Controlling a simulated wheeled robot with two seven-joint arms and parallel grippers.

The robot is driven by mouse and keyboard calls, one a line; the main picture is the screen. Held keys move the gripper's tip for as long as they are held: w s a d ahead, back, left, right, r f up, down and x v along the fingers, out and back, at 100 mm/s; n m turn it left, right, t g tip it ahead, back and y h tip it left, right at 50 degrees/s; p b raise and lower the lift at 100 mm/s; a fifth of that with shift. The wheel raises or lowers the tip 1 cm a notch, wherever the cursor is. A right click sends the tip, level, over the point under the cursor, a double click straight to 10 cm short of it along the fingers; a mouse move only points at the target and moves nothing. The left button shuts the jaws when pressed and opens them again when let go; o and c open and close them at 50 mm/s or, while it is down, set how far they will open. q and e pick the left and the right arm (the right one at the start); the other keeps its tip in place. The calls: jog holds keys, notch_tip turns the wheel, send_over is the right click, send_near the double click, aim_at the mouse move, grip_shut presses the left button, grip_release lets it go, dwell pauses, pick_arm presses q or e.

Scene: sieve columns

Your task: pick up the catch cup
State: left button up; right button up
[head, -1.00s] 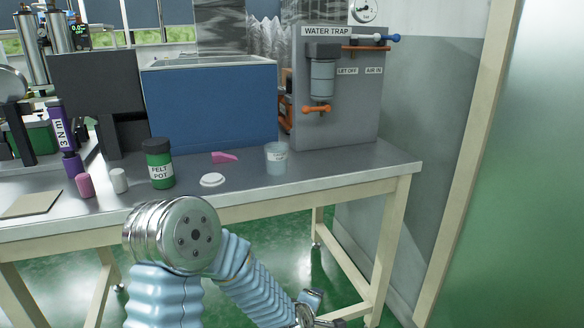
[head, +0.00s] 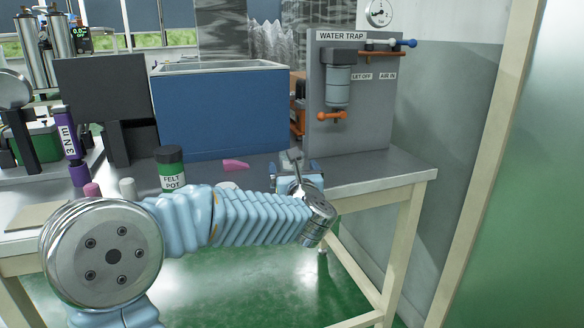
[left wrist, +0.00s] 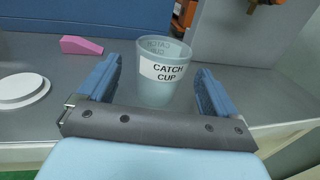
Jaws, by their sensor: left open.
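The catch cup (left wrist: 161,80) is a translucent pale cup with a white label. It stands upright on the grey bench top in the left wrist view. My left gripper (left wrist: 158,88) is open, with one blue finger on each side of the near part of the cup. My right gripper is in neither view.
A pink wedge (left wrist: 82,45) and a white disc (left wrist: 22,90) lie left of the cup. The green felt pot (head: 172,172) stands further left. Behind are a blue box (head: 222,110) and the water trap panel (head: 375,120). The bench (head: 385,175) is clear to the right.

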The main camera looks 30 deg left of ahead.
pick_arm(q)
jog(key=x, duration=0.2)
jog(key=p+x, duration=0.2)
jog(key=x, duration=0.1)
jog(key=shift+w+a+r, duration=0.15)
jog(key=shift+w+r, duration=0.1)
jog(key=shift+r, duration=0.1)
jog(key=c, duration=1)
